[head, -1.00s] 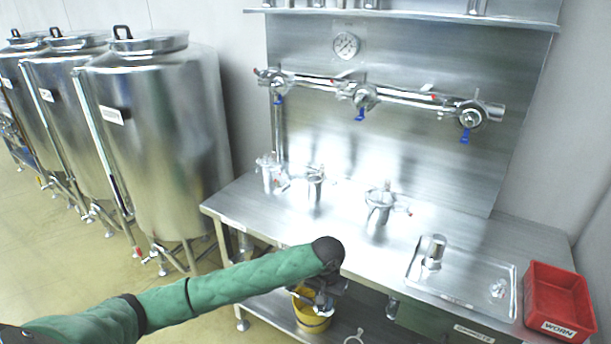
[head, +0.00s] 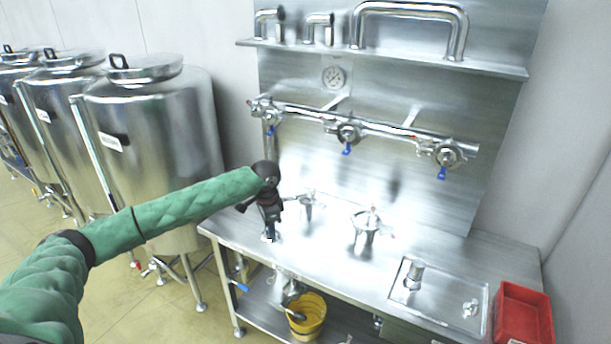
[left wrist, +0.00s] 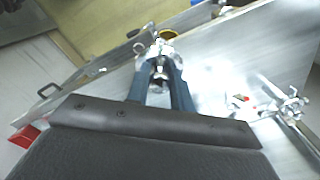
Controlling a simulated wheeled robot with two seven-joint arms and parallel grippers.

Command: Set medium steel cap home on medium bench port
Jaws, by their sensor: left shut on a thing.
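My left gripper (head: 268,232) is over the left end of the steel bench, pointing down. In the left wrist view its two dark fingers (left wrist: 160,88) are shut on a small shiny steel piece (left wrist: 158,68), taken as the medium steel cap; the fingers hide much of it. Two bench ports with clamps show to the gripper's right in the head view: one in the middle (head: 310,205) and a wider one (head: 367,226). The leftmost port is hidden behind the gripper. I cannot tell for sure which port is the medium one. My right gripper is not in view.
A shallow steel tray (head: 440,320) at the bench's right holds a steel cylinder (head: 413,275) and a small fitting (head: 470,308). A red bin (head: 522,315) stands beside it. A pipe with blue-handled valves (head: 390,128) runs above the bench. A yellow bucket (head: 308,318) is below.

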